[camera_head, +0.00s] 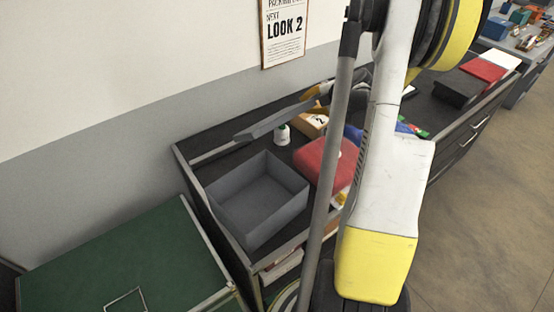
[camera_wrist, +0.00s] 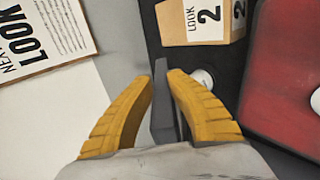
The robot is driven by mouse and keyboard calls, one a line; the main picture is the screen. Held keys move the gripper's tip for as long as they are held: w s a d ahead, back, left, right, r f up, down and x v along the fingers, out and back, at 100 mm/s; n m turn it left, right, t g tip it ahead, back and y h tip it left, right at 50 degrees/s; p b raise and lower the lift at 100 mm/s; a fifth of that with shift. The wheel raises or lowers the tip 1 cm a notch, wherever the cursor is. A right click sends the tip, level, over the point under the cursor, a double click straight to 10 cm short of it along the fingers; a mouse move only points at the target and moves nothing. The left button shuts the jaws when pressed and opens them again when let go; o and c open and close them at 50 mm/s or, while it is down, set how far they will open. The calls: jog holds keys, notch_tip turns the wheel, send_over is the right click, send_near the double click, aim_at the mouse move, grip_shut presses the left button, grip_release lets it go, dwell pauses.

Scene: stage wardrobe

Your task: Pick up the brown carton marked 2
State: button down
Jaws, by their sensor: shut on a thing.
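The brown carton marked 2 (camera_head: 316,121) stands on the dark worktop near the wall, behind the red box. In the wrist view the carton (camera_wrist: 207,18), printed "LOOK 2", is at the top, beyond and right of my fingers, apart from them. My gripper (camera_head: 310,97) has yellow fingers, which in the wrist view (camera_wrist: 161,82) close around a narrow dark grey bar (camera_wrist: 163,115). In the head view a long grey bar (camera_head: 272,123) runs from my gripper down to the left, along the worktop's wall side. What exactly this bar is, I cannot tell.
A white bottle (camera_head: 283,134) stands left of the carton and shows partly behind a finger in the wrist view (camera_wrist: 203,77). The red box (camera_head: 322,160) and an open, empty grey bin (camera_head: 263,204) stand nearer. The wall carries a "LOOK 2" notice (camera_head: 284,45).

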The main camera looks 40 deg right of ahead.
notch_tip(320, 180, down, 3)
jog(key=shift+b, duration=1.05)
jog(key=c, duration=1.6)
grip_release()
jog(key=shift+s+r, duration=0.1)
jog(key=shift+p+v, duration=1.5)
jog(key=shift+v, duration=2.35)
jog(key=shift+d+r, duration=0.1)
jog(key=r+p, duration=0.1)
jog(key=r, duration=0.1)
jog(key=s+r+p, duration=0.1)
jog(key=r+p, duration=0.1)
jog(key=r, duration=0.1)
jog(key=s+r+p, duration=0.1)
jog(key=r+p, duration=0.1)
jog(key=r, duration=0.1)
jog(key=shift+s, duration=0.2)
